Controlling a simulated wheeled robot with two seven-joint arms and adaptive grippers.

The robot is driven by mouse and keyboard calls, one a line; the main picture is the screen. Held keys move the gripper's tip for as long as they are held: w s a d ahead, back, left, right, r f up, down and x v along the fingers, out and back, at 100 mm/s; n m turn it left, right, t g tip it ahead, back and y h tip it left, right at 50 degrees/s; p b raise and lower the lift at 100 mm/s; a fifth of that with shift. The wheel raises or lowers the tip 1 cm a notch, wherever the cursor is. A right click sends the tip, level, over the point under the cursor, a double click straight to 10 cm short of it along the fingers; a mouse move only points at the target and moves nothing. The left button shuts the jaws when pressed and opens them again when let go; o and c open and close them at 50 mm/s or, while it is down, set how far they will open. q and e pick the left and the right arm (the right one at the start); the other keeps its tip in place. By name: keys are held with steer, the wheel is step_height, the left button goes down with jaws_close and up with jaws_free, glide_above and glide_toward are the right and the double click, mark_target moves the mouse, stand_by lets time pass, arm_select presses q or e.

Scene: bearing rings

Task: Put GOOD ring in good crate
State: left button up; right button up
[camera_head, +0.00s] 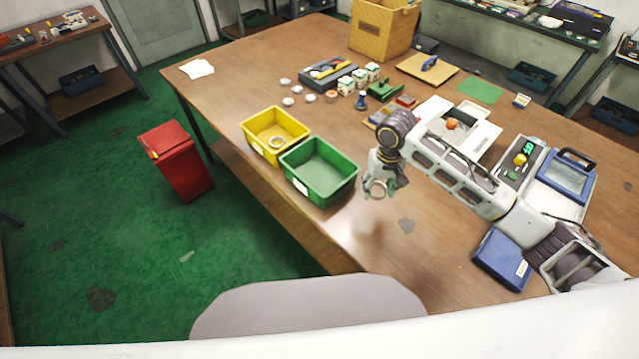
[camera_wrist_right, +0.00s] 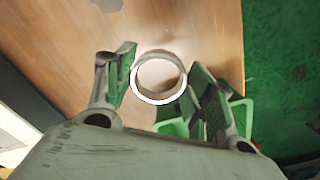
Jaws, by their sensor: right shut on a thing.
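My right gripper (camera_head: 381,182) is shut on a pale metal ring (camera_head: 368,188), just right of the green crate. In the right wrist view the ring (camera_wrist_right: 157,100) sits between the two fingers, its opening facing the camera. The green crate (camera_head: 318,149) stands at the table's front edge and looks empty; part of it shows below the ring in the wrist view (camera_wrist_right: 172,128). A yellow crate (camera_head: 262,118) stands beside it on the left, with a ring (camera_head: 277,142) inside. Labels on the crates are too small to read. My left gripper is out of view.
Small round parts (camera_head: 289,101), a dark tray (camera_head: 328,72) and white-and-green boxes (camera_head: 346,86) lie behind the crates. A device with a green display (camera_head: 527,148) and a blue case (camera_head: 501,258) stand at right. A red bin (camera_head: 177,160) is on the floor.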

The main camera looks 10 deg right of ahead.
steer(key=shift+f+b, duration=2.4)
steer(key=shift+f, duration=0.45)
steer(key=shift+w+a+r+n, duration=0.25)
steer(key=shift+r+n, duration=0.15)
steer(key=shift+n, duration=0.3)
steer(key=n, duration=0.1)
steer(key=a+n, duration=0.1)
steer(key=n, duration=0.1)
steer(key=r+n+p, duration=0.1)
steer(key=n, duration=0.1)
steer(key=shift+w+a+r, duration=0.1)
steer(key=shift+w+a, duration=0.2)
steer(key=shift+w, duration=0.1)
steer(key=shift+w+a+r+n, duration=0.2)
steer(key=shift+a+n, duration=0.1)
steer(key=shift+n, duration=0.6)
steer(key=shift+w+a+r+n+p, duration=0.1)
steer(key=shift+w+a+r+n, duration=0.3)
steer(key=shift+n, duration=1.35)
steer(key=shift+w+a+r+n+p, duration=0.15)
steer(key=shift+a+r+n, duration=0.4)
steer(key=shift+n, duration=1.25)
steer(key=shift+w+a+r+n+p, duration=0.1)
steer(key=shift+w+a+r+n, duration=0.35)
steer(key=shift+n, duration=1.3)
steer(key=shift+s+a, duration=0.15)
steer(key=shift+a+r+n, duration=0.1)
steer(key=shift+n, duration=0.3)
